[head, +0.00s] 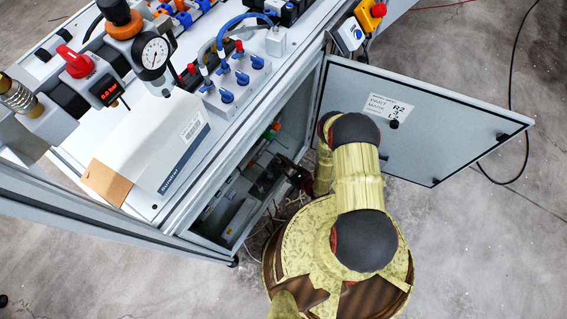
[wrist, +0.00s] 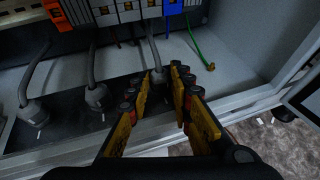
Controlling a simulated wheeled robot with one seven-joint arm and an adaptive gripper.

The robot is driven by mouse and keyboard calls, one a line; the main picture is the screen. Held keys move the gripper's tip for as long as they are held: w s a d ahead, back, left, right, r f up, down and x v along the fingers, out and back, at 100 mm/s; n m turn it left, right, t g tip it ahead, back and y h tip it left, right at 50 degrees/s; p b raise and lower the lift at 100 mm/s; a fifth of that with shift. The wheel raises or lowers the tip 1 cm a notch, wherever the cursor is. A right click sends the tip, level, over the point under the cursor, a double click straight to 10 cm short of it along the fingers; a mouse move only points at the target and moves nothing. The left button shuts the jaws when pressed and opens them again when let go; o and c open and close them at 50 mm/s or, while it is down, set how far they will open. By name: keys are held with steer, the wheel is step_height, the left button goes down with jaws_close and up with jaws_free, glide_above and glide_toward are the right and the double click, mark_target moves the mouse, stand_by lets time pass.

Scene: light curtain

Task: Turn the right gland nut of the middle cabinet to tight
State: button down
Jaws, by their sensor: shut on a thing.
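The middle cabinet (head: 245,195) stands open below the bench top, with my arm reaching into it. In the wrist view, a row of grey cable glands sits on the dark strip of the cabinet floor. The right gland nut (wrist: 158,76) is mostly hidden between the fingers, with its grey cable (wrist: 154,52) rising behind. My gripper (wrist: 165,82) is shut on this nut, one finger on each side. The middle gland (wrist: 96,95) and the left gland (wrist: 34,111) stand free to the left. In the head view, my gripper is too dark and small to make out.
The open cabinet door (head: 430,110) stands to the right of my arm. A row of terminal blocks (wrist: 128,10) hangs above the glands. The cabinet's front sill (wrist: 70,153) runs below the fingers.

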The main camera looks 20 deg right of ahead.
steer(key=shift+a+m+t+h, duration=0.15)
steer(key=shift+m+t+h, duration=0.15)
steer(key=shift+m+h, duration=0.35)
steer(key=c, duration=1.6)
jaws_free()
steer(key=shift+r, duration=5)
